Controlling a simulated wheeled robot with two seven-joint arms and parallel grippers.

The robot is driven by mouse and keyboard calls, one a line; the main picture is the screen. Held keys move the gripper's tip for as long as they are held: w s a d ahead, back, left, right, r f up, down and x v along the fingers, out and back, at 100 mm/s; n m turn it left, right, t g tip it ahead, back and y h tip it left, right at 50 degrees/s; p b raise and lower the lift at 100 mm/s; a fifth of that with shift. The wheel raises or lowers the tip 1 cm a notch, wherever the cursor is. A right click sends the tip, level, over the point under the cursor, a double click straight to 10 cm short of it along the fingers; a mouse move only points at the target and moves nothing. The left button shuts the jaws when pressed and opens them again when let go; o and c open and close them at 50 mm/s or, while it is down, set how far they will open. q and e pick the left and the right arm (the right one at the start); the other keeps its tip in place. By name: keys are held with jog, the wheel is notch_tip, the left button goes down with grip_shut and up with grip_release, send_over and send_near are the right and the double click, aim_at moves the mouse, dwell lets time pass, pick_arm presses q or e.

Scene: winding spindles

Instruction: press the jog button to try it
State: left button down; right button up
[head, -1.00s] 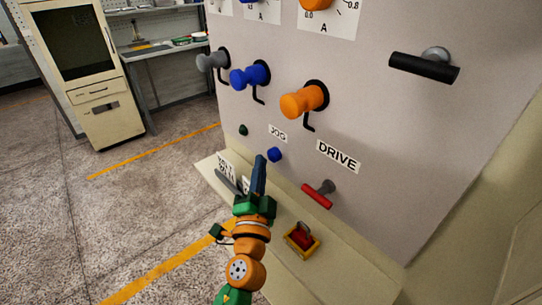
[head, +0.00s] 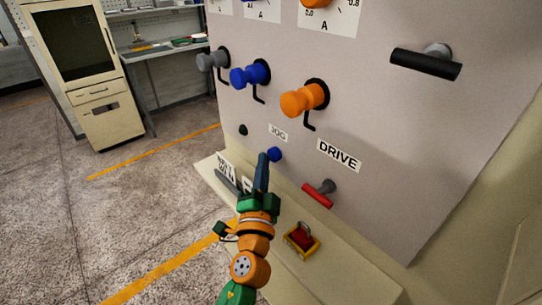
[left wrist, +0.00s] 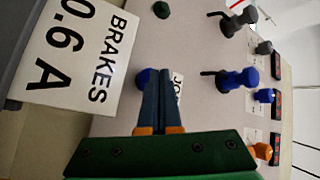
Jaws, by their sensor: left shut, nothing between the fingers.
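The jog button is a small round blue knob (head: 275,154) on the pale panel, just below the JOG label (head: 278,133). My left gripper (head: 263,157) is shut and empty, its dark blue fingertips right beside the button's left side in the head view. In the left wrist view the closed fingers (left wrist: 158,75) overlap the right part of the blue button (left wrist: 143,77), and partly cover the JOG label (left wrist: 177,88). I cannot tell whether the tips touch the button. My right gripper is not in view.
Grey (head: 213,61), blue (head: 249,75) and orange (head: 303,100) spindles stick out above. A BRAKES card (left wrist: 82,45) stands close by. A small green button (head: 243,130) is to the left.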

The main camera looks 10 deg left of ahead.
pick_arm(q)
jog(key=shift+w+d+r, duration=0.1)
jog(key=shift+w+d, duration=0.25)
jog(key=shift+w, duration=0.05)
dwell(0.7)
jog(key=shift+s, duration=0.1)
jog(key=shift+s+a, duration=0.6)
jog(key=shift+s, duration=0.05)
jog(key=s+a, duration=0.1)
jog(key=s, duration=0.1)
jog(key=s+a+p, duration=0.1)
jog(key=s+a, duration=0.1)
dwell(0.3)
dwell(0.5)
